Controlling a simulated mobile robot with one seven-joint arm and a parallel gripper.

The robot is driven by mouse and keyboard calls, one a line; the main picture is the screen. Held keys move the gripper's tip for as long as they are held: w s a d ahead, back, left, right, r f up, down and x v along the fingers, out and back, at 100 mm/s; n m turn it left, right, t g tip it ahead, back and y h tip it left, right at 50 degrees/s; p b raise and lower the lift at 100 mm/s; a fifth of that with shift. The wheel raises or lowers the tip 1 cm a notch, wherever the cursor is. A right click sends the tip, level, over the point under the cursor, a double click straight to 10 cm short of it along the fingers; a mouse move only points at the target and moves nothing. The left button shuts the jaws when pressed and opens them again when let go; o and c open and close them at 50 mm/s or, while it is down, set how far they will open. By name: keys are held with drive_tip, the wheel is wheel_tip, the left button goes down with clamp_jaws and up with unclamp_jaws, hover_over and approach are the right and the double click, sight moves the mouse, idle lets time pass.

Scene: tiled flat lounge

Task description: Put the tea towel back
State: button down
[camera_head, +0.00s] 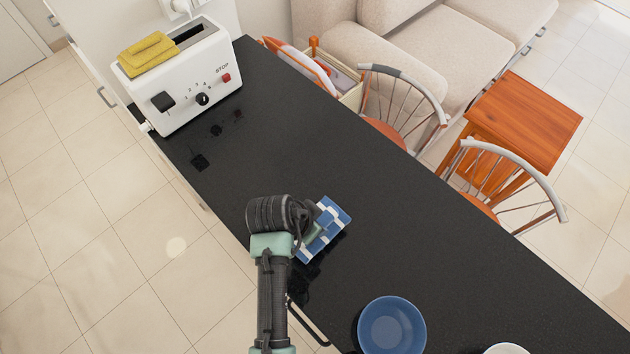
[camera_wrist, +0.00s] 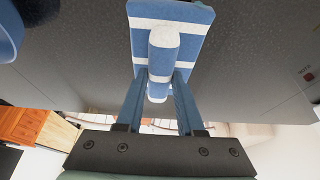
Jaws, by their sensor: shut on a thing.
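The tea towel is a folded blue and white cloth (camera_head: 334,214) over the middle of the black counter. In the wrist view the towel (camera_wrist: 195,22) shows white stripes and a raised fold. My gripper (camera_head: 308,228) reaches it from the left, and its wrist hides part of the towel. In the wrist view the two fingers of my gripper (camera_wrist: 161,82) are shut on the raised fold. I cannot tell whether the towel touches the counter or hangs just above it.
The black counter (camera_head: 440,255) carries a white toaster (camera_head: 190,85) with a yellow cloth (camera_head: 148,54) on top. A blue bowl (camera_head: 391,326) and a white dish (camera_head: 506,349) stand nearer me. Chairs (camera_head: 405,95), a wooden table (camera_head: 525,118) and a sofa (camera_head: 440,45) lie beyond.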

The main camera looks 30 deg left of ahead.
drive_tip(key=shift+f, duration=2.25)
drive_tip(key=shift+f, duration=0.15)
drive_tip(key=c, duration=0.5)
unclamp_jaws()
drive_tip(key=shift+c, duration=0.2)
